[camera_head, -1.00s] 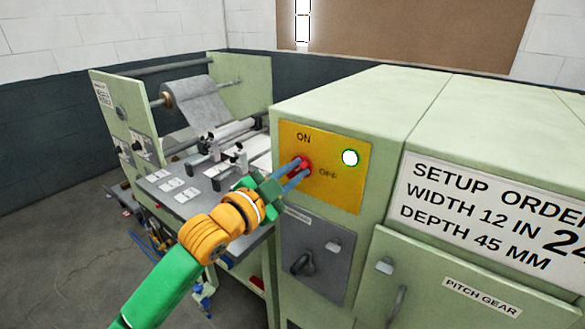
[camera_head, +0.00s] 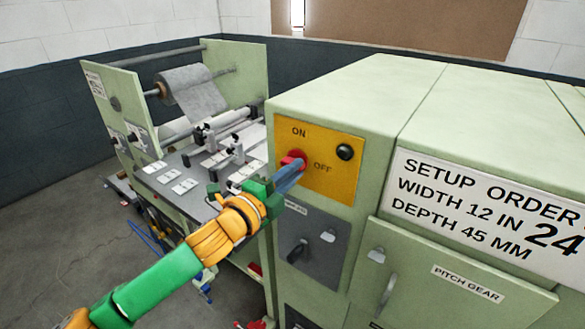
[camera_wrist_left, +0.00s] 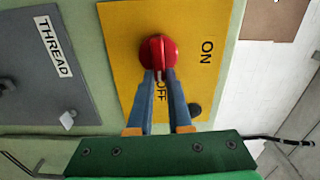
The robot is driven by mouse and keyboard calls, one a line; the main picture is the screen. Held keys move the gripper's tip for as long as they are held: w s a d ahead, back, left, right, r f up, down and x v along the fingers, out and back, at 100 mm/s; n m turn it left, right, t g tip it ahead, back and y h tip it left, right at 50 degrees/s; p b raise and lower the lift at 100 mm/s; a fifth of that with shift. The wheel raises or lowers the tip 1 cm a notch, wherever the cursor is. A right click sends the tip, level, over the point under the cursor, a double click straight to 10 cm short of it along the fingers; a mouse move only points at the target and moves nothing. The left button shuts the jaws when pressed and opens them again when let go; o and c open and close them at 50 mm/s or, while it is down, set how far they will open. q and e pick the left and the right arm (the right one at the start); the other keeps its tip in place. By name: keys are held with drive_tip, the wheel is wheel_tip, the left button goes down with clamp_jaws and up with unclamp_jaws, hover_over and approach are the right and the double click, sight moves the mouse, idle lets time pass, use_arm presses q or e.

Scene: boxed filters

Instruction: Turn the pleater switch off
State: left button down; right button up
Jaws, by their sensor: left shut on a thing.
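The pleater switch is a round red knob (camera_head: 291,160) with a raised grip bar, on a yellow panel (camera_head: 330,184) marked ON and OFF. It also shows in the left wrist view (camera_wrist_left: 157,50), where its bar lines up with the OFF label (camera_wrist_left: 163,93). My left gripper (camera_head: 296,170) is at the knob, its blue fingers shut on the bar; the fingertips hide part of it. The round lamp (camera_head: 344,152) on the panel is dark. My right gripper is not in view.
Below the panel is a grey plate (camera_head: 312,247) with a dark handle. The cabinet with the setup order sign (camera_head: 490,215) stands to the right. The pleater table with a material roll (camera_head: 190,92) is at the left. Floor at the far left is mostly clear.

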use_arm(q)
drive_tip(key=shift+m, duration=0.4)
drive_tip(key=c, duration=0.8)
unclamp_jaws()
drive_tip(key=shift+f, duration=0.1)
drive_tip(key=shift+c, duration=0.2)
drive_tip(key=b+v, duration=0.2)
drive_tip(key=v, duration=0.5)
